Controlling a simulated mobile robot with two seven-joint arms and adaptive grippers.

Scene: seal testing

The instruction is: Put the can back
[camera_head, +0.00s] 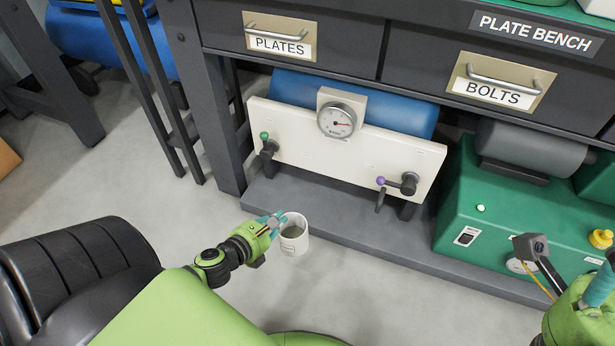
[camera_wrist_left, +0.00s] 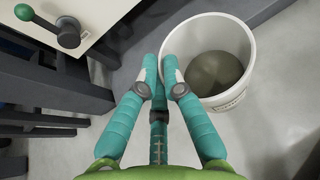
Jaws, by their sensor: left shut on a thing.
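The can (camera_head: 294,236) is a white open-topped pail with a label and dark grey-brown contents. In the head view it is upright by the front edge of the grey plinth; whether it touches the floor, I cannot tell. My left gripper (camera_head: 277,220) is shut on the left side of its rim. In the left wrist view the teal fingers (camera_wrist_left: 166,75) meet at the wall of the can (camera_wrist_left: 240,45), and their tips partly hide it. My right gripper (camera_head: 600,285) is cut off at the lower right edge, so its state is unclear.
Above the plinth (camera_head: 340,222) is a white panel (camera_head: 340,160) with a gauge (camera_head: 337,119), a green-knobbed valve (camera_head: 267,145) and a purple-knobbed valve (camera_head: 396,183). A green machine (camera_head: 490,210) stands right. A dark bench leg (camera_head: 220,130) is left. Floor (camera_head: 400,310) in front is clear.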

